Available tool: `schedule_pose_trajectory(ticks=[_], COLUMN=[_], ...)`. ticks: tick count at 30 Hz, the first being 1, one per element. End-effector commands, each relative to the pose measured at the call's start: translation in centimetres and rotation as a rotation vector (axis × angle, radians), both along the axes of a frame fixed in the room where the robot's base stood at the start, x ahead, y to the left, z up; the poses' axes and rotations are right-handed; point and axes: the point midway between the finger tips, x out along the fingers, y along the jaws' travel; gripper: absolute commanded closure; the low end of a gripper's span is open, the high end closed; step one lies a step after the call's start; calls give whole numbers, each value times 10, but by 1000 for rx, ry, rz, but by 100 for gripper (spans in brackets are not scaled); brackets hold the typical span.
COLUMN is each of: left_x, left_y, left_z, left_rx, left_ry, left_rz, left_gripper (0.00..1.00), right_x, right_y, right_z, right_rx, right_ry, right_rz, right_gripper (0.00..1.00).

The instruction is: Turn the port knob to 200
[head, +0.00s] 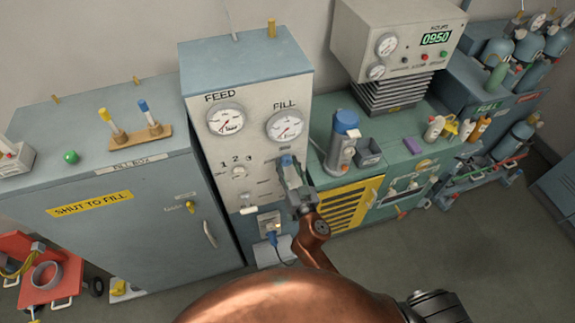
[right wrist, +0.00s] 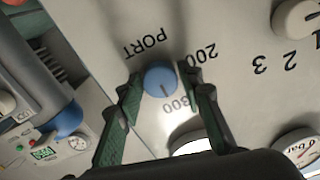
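The port knob (right wrist: 158,80) is a round blue knob on the pale panel, under the word PORT in the right wrist view. Its dark pointer line points toward the 300 mark (right wrist: 176,103); the 200 mark (right wrist: 203,54) is to the right, partly behind a finger. My right gripper (right wrist: 163,77) is open, one finger on each side of the knob, with a small gap visible on both sides. In the head view my right gripper (head: 290,172) is at the panel below the FILL gauge (head: 286,126), and largely covers the knob. My left gripper is out of view.
The panel also has a FEED gauge (head: 225,120) and a small 1-2-3 selector (head: 239,171). A blue-grey fill box (head: 130,210) stands to the left. To the right is a green bench (head: 400,165) with a blue-topped canister (head: 343,140). Floor is open at lower right.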

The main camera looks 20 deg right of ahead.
Motion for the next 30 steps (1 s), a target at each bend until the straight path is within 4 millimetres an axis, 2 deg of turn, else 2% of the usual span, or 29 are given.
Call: schedule_pose_trajectory(ticks=[12, 22, 30], left_x=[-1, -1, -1], left_y=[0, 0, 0], left_z=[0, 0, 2], left_rx=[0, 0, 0], left_ry=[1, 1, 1], left_rz=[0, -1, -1], left_gripper=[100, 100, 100], right_x=[0, 0, 0], right_y=[0, 0, -1], right_z=[0, 0, 0], right_rx=[0, -58, -243], right_ry=[0, -2, -8], right_rz=[0, 0, -1], right_gripper=[95, 95, 95])
